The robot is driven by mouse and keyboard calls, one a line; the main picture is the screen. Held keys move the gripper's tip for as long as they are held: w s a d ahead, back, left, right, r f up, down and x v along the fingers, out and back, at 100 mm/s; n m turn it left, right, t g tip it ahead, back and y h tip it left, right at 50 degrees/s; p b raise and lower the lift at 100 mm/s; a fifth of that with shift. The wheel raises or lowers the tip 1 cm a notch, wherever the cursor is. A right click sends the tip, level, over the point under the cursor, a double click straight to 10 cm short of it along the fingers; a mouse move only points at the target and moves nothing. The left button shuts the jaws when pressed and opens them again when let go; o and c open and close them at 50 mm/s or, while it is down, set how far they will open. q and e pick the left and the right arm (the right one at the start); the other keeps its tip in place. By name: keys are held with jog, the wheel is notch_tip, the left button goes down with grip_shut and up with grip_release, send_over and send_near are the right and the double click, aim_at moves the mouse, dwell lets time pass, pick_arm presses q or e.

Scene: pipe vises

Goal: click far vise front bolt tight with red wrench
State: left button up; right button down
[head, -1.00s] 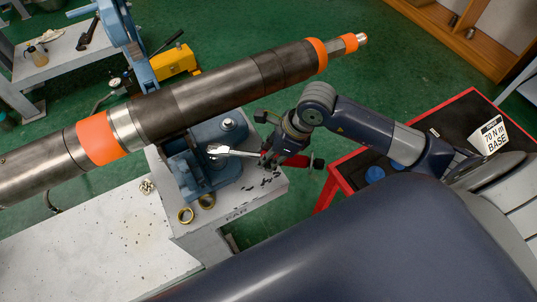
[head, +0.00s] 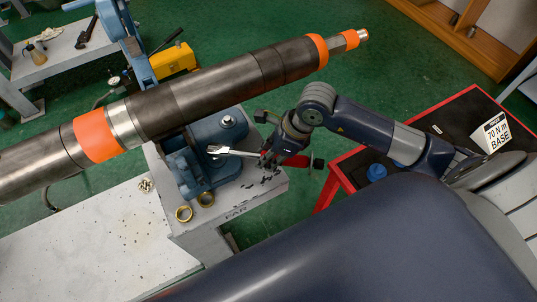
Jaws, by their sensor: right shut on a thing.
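The far vise (head: 203,183) is blue and stands on a pale pedestal marked FAR, under a long dark pipe (head: 205,98) with orange bands. A bolt head (head: 227,121) shows on the vise base behind the jaw. My right gripper (head: 270,158) is shut on the red wrench (head: 232,152). Its silver head points left and lies over the front part of the vise. Its red handle end shows to the right of the gripper. The front bolt is hidden or too small to make out, so I cannot tell whether the wrench sits on it. My left gripper is not in view.
A red-edged cart (head: 343,180) with a "70 N m BASE" sign (head: 494,133) stands at the right. A white table (head: 105,240) is at the lower left.

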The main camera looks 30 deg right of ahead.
jog(key=shift+f+b, duration=0.45)
dwell(0.3)
jog(key=shift+f, duration=0.1)
dwell(0.8)
jog(key=shift+s, duration=0.2)
dwell(0.3)
jog(key=shift+s+a+f+m, duration=0.1)
jog(key=shift+s+a+m, duration=0.1)
jog(key=shift+a+m, duration=0.15)
jog(key=shift+s+a+b, duration=0.1)
jog(key=shift+a+b, duration=0.1)
jog(key=shift+b, duration=0.1)
